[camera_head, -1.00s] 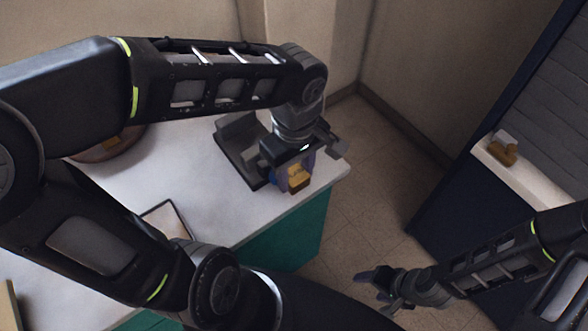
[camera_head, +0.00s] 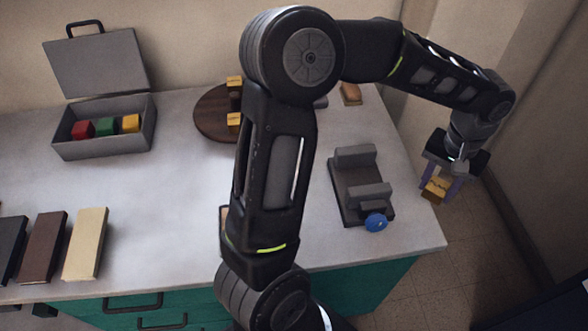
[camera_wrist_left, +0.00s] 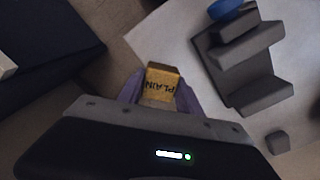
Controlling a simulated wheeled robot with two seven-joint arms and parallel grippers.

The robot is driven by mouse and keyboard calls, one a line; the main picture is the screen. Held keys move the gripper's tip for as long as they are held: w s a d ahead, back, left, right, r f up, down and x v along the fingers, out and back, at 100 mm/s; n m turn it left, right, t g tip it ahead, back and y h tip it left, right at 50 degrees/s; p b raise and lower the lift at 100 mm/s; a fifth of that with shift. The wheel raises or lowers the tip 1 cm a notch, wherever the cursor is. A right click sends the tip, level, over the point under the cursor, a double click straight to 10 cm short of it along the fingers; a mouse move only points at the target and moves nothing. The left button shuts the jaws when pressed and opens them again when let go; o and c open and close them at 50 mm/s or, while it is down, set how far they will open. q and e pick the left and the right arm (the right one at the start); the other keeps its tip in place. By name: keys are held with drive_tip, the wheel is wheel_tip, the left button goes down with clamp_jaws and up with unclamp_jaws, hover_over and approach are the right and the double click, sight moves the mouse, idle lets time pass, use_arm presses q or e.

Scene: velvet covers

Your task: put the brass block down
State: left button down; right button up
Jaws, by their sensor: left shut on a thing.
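My left gripper (camera_head: 438,188) is shut on a brass block (camera_head: 434,190), which shows in the head view against the floor, just right of the counter's right edge. In the left wrist view the block (camera_wrist_left: 162,80) sits between the purple fingers, and its face reads "PLAIN". The gripper holds it in the air, apart from the counter (camera_head: 400,240). Part of the block is hidden by the gripper. My right gripper is out of view.
A grey stepped stand (camera_head: 358,185) with a blue knob (camera_head: 376,222) is near the counter's right end. A round wooden board (camera_head: 210,115) bears yellow blocks. An open grey case (camera_head: 105,140) holds coloured blocks.

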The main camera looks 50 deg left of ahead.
use_arm(q)
drive_tip(key=w+m, duration=0.1)
drive_tip(key=w+f+m, duration=0.1)
drive_tip(key=w, duration=0.1)
drive_tip(key=w+a+f+m, duration=0.1)
drive_tip(key=shift+w+f, duration=0.2)
drive_tip(key=shift+w, duration=0.1)
